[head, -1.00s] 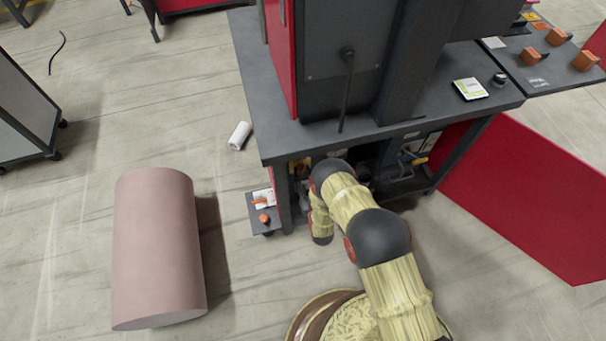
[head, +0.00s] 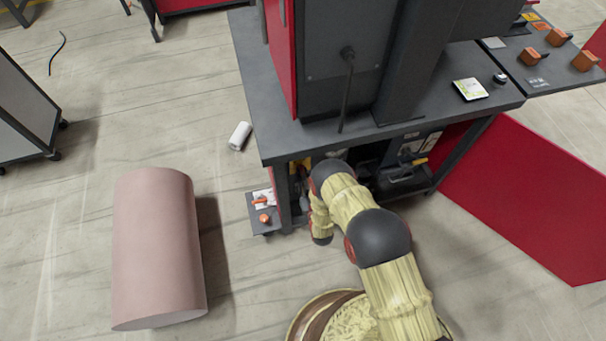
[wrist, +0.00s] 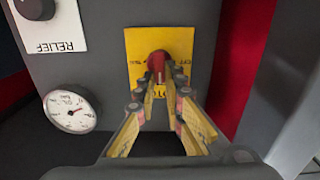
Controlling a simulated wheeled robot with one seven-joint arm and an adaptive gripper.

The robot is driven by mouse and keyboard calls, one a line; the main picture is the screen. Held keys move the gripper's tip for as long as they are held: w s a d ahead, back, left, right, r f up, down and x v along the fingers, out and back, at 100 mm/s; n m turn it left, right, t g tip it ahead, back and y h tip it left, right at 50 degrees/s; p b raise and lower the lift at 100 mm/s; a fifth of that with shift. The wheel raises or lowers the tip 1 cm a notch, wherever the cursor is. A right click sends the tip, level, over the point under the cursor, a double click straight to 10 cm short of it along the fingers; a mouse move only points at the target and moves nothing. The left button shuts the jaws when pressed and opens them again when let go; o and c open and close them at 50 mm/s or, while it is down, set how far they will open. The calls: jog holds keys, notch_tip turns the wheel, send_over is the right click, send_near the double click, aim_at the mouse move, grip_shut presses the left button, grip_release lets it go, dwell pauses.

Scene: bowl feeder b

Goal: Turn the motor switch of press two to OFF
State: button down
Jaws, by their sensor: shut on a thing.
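In the wrist view a red rotary switch knob (wrist: 157,62) sits on a yellow plate (wrist: 145,40) on a grey panel. My gripper (wrist: 160,92) reaches in from below in that view, with its two fingers on either side of the knob and shut on it. A pale mark shows on the lower part of the knob. The plate's lettering is partly covered by the knob and fingers and is too small to read surely. In the head view my arm reaches under the press's table, and its gripper and the switch are hidden.
A round dial gauge (wrist: 72,111) and a RELIEF plate (wrist: 58,25) with a black knob are left of the switch. The dark table (head: 250,85) overhangs my arm. A small side shelf (head: 264,226) and a pink cylinder (head: 158,250) stand to the left.

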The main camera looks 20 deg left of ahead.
jog(key=shift+s+a+f+n, duration=0.15)
jog(key=shift+a+f+n, duration=0.1)
jog(key=shift+n, duration=2.65)
jog(key=shift+s+a+f+n, duration=0.2)
jog(key=shift+f+n, duration=0.1)
jog(key=shift+n, duration=2.6)
jog(key=shift+s+a+f+n, duration=0.1)
jog(key=shift+a+f+n, duration=0.15)
jog(key=shift+n, duration=2.95)
jog(key=c, duration=1.9)
grip_release()
jog(key=v, duration=1.2)
